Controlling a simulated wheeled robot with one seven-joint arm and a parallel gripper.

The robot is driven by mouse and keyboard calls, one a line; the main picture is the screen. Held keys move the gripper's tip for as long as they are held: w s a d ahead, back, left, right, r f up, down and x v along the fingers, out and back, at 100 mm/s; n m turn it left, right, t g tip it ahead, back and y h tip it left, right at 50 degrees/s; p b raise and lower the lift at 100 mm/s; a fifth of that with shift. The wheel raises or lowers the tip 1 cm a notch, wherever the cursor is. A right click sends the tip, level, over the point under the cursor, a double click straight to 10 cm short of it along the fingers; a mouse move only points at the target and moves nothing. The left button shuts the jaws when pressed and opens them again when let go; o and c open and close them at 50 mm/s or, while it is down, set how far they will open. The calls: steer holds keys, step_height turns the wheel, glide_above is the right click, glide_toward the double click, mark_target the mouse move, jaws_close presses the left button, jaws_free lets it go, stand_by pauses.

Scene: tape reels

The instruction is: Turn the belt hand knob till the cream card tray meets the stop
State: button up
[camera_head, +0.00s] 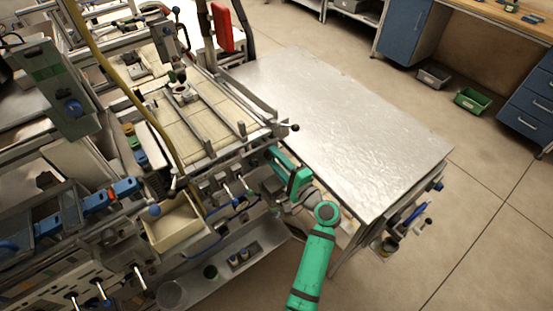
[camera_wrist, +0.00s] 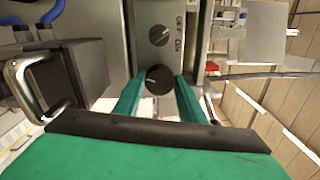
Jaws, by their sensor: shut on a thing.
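My gripper (camera_head: 277,160) reaches the front side of the machine near the metal table's corner. In the wrist view its two green fingers (camera_wrist: 158,90) are shut on a dark round knob (camera_wrist: 159,79) with a pale pointer line, on a grey panel. I cannot tell from any label whether this is the belt hand knob. In the head view my gripper hides the knob. A cream open-topped tray (camera_head: 176,227) sits at the machine's lower front, left of my gripper. It may be the card tray. I cannot make out the stop.
A second dark knob (camera_wrist: 159,35) with OFF and ON marks sits above the held one. A grey box with a metal handle (camera_wrist: 35,75) is at the left. The bare metal table (camera_head: 345,125) is right of the machine. A yellow hose (camera_head: 130,95) crosses the machine.

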steer(key=o, duration=1)
steer(key=shift+w+d+r, duration=0.1)
steer(key=shift+d, duration=0.15)
steer(key=shift+o, duration=0.2)
steer(key=shift+a, duration=0.1)
steer(key=v, duration=1.1)
steer(key=shift+a, duration=0.2)
steer(key=shift+d, duration=0.1)
